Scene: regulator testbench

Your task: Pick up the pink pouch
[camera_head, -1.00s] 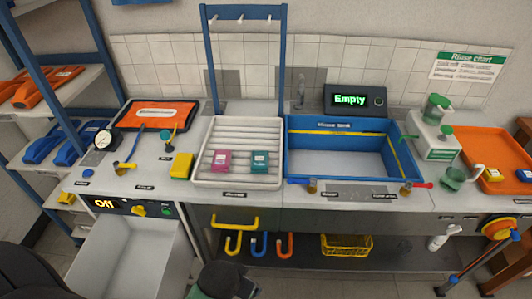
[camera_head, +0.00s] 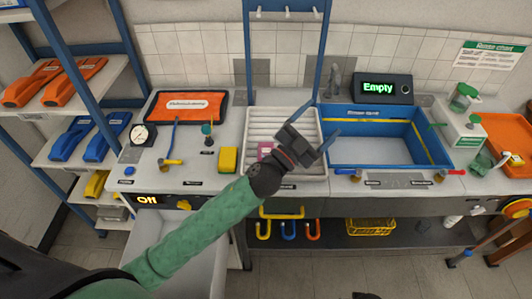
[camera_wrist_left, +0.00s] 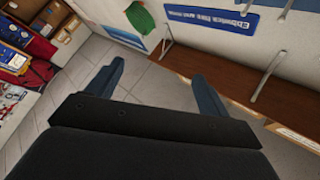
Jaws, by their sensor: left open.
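The pink pouch (camera_head: 265,150) lies on the white ribbed tray (camera_head: 262,118), in its left part. The teal pouch is hidden behind this gripper. In the left wrist view the two fingers (camera_wrist_left: 157,80) stand wide apart with only floor and furniture beyond, and no pouch. My right gripper cannot be made out.
A blue frame (camera_head: 247,60) rises behind the tray. The blue basin (camera_head: 440,161) is right of it, and a yellow block (camera_head: 228,160) stands left. Yellow, blue and orange hooks (camera_head: 288,231) hang below the counter edge. An orange mat (camera_head: 185,106) lies at the back left.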

